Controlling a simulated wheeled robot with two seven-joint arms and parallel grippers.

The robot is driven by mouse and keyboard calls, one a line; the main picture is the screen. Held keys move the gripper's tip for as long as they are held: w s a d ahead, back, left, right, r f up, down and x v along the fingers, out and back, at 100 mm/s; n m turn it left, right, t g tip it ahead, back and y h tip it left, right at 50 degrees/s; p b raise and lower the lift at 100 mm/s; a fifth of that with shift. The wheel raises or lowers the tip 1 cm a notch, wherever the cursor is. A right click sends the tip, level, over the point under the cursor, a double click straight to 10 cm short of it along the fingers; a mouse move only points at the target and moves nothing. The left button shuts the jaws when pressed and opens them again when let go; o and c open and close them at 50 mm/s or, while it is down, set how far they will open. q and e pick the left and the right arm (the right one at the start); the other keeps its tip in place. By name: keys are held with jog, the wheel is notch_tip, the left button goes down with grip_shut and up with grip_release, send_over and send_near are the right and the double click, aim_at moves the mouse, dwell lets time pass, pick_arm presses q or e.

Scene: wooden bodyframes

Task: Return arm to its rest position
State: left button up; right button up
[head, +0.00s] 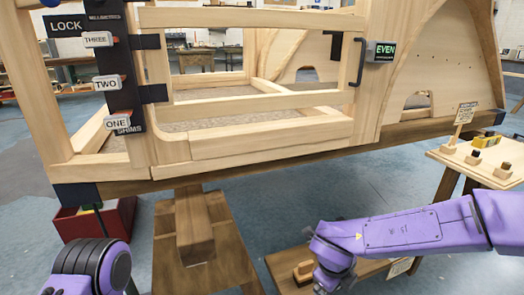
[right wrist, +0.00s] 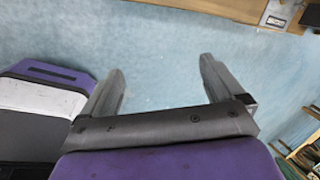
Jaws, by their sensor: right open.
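My right arm (head: 400,235) is purple and reaches in from the right edge of the head view, bent downward at its wrist. It is in front of and below the wooden frame. My right gripper shows in the right wrist view (right wrist: 160,88) with its two grey fingers wide apart and nothing between them; blue floor shows beyond. Part of my left arm (head: 92,268), purple and black, shows at the bottom left of the head view. My left gripper is out of view.
A large wooden frame (head: 245,136) with a hinged gate spans the middle. Tags reading ONE, TWO and THREE (head: 97,39) hang at its left. A small wooden table (head: 440,155) with blocks stands right, a low wooden stand (head: 285,265) below, a red box (head: 118,222) left.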

jog(key=s+d+f+n+t+h, duration=0.1)
jog(key=s+d+f+n+t, duration=0.2)
jog(key=f+n, duration=0.35)
jog(key=s+d+f+n+h, duration=0.1)
jog(key=s+d+f+n, duration=0.2)
jog(key=d+f+n, duration=0.3)
jog(key=s+d+f+n+g, duration=0.1)
jog(key=s+f+n, duration=0.25)
jog(key=s, duration=0.35)
jog(key=s+d+f+n+g+y, duration=0.1)
jog(key=s+f+n, duration=0.1)
jog(key=s+f, duration=0.35)
jog(key=s+d+f+n, duration=0.2)
jog(key=s+n, duration=0.1)
jog(key=s, duration=0.5)
notch_tip(320, 180, up, 34)
jog(key=p, duration=3.4)
jog(key=shift+a+p, duration=0.15)
jog(key=shift+p, duration=0.2)
